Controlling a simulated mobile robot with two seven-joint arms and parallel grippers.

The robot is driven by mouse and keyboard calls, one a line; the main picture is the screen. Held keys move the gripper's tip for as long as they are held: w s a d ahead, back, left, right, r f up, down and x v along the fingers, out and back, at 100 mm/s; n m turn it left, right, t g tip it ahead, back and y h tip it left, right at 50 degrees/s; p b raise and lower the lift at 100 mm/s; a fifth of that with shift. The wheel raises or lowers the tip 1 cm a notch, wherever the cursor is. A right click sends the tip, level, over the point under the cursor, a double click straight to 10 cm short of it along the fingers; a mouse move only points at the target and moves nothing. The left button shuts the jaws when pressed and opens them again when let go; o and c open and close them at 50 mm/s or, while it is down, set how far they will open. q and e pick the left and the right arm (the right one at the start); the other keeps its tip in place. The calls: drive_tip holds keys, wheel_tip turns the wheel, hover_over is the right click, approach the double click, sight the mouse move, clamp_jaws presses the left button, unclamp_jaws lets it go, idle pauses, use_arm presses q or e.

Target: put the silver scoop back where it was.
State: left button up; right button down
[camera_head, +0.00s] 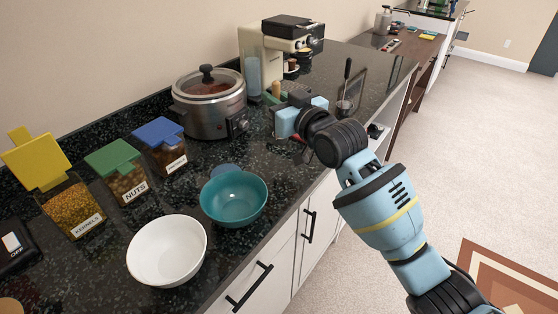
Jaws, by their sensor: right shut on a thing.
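My right gripper (287,119) is over the dark counter, to the right of the slow cooker and in front of the coffee machine. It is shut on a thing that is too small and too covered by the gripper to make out. I cannot identify the silver scoop with certainty. A tool with a long black handle (347,69) stands upright just beyond my right wrist, its lower end in or on a small shiny piece (343,105). My left gripper is not in view.
The slow cooker (209,109) and the coffee machine (261,55) stand along the wall. A teal bowl (238,202) and a white bowl (166,251) are near the front edge. Lidded jars, one marked nuts (127,184), stand at left. Bare counter (270,165) lies between the gripper and teal bowl.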

sight(276, 137)
drive_tip(key=shift+f, duration=4.75)
drive_tip(key=shift+f+b, duration=0.15)
drive_tip(key=shift+b, duration=0.15)
drive_tip(key=c, duration=1.4)
unclamp_jaws()
drive_tip(key=v, duration=1.2)
drive_tip(key=shift+p, duration=0.35)
